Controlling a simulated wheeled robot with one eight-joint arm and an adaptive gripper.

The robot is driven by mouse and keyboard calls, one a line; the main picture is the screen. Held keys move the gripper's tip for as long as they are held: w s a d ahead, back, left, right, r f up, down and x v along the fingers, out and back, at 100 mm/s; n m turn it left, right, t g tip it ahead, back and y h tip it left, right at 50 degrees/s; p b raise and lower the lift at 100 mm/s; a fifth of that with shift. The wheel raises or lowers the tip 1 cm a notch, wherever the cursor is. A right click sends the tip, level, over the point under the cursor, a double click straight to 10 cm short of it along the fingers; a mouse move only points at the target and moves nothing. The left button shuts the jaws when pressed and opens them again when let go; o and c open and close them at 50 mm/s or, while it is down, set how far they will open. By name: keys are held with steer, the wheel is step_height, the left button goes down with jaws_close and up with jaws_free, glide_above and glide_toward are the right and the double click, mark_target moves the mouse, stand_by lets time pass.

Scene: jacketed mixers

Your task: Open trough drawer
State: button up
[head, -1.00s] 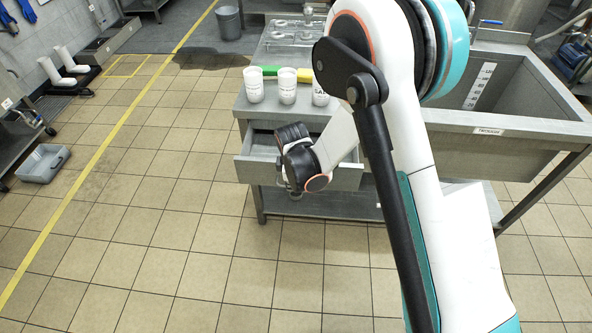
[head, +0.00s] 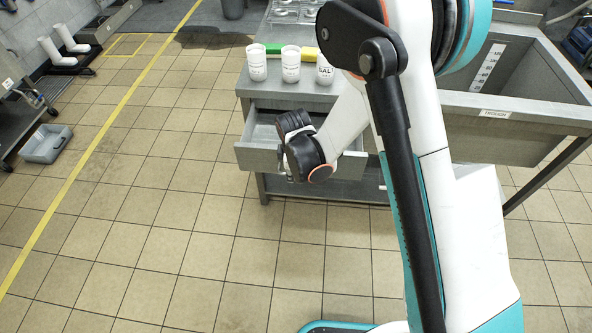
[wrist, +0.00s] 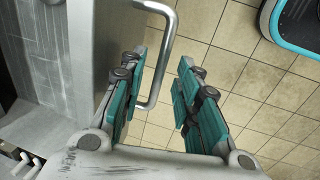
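The trough drawer (head: 258,158) is pulled partly out of the grey metal table, below the row of white cups. Its shallow inside shows in the head view. In the wrist view its front panel (wrist: 92,45) stands at the left, with a bent silver bar handle (wrist: 165,55) on it. My gripper (wrist: 162,85) is open, with one finger on each side of the handle bar. The left finger is between the panel and the bar. I cannot tell whether either finger touches the bar. In the head view my wrist hides the handle and part of the drawer front.
White cups (head: 290,65) stand on the tabletop above the drawer. A deep trough (head: 500,80) labelled "TROUGH" is at the right. A grey tub (head: 46,144) lies on the floor at the left. The tiled floor (head: 190,230) in front of the drawer is clear.

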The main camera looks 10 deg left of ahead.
step_height(320, 180, up, 12)
steer(key=s, duration=0.2)
steer(key=shift+s, duration=0.2)
stand_by(0.4)
steer(key=shift+f, duration=0.15)
